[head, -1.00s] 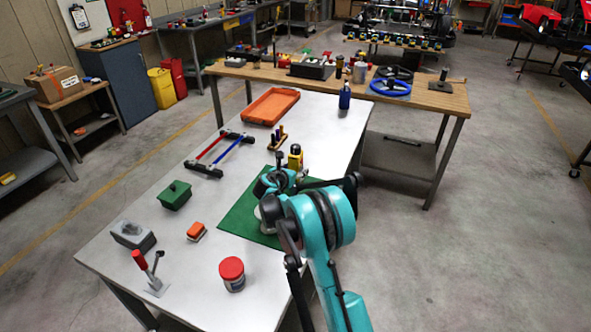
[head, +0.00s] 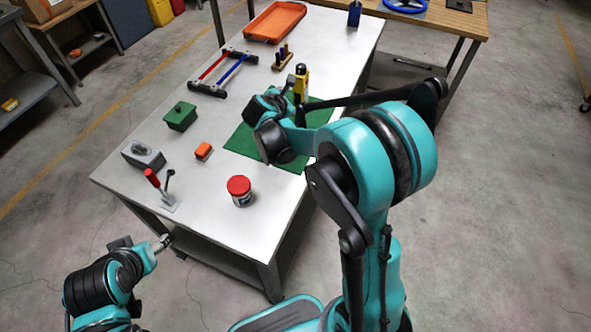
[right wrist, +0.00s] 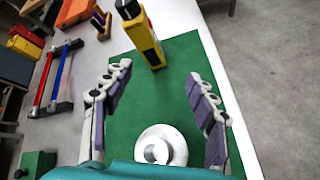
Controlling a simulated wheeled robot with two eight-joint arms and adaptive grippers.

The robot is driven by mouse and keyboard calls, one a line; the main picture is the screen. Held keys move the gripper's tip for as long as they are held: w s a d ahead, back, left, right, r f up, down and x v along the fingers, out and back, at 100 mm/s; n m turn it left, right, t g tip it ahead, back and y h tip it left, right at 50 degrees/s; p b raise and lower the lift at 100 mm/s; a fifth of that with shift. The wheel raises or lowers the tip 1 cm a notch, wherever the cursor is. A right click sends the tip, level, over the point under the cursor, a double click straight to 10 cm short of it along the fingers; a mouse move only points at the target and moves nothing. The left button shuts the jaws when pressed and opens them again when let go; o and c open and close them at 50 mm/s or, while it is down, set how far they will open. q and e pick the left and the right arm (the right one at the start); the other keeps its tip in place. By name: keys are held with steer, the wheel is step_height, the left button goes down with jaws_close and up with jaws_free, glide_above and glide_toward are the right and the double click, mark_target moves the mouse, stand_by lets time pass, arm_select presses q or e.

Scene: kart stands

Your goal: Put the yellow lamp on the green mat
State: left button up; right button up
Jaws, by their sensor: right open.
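The yellow lamp (head: 302,86), a yellow block with a black top, stands upright at the far side of the green mat (head: 243,141). In the head view my right arm hides much of the mat. My left gripper (head: 160,243) is low beside the table's near edge, its jaws too small to judge.
A red-lidded jar (head: 240,191), orange block (head: 203,151), green box (head: 181,117) and peg stand (head: 283,57) stand on the table. Bare tabletop lies left of the mat.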

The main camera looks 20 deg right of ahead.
steer(key=s+a+m+y, duration=0.4)
steer(key=s+m, duration=0.6)
steer(key=s, duration=0.5)
steer(key=s+a+m+g+y, duration=0.1)
steer(key=s+a+m+y, duration=0.3)
steer(key=s+a+m, duration=0.4)
steer(key=s+m, duration=0.2)
steer(key=s, duration=0.5)
steer(key=shift+m, duration=0.3)
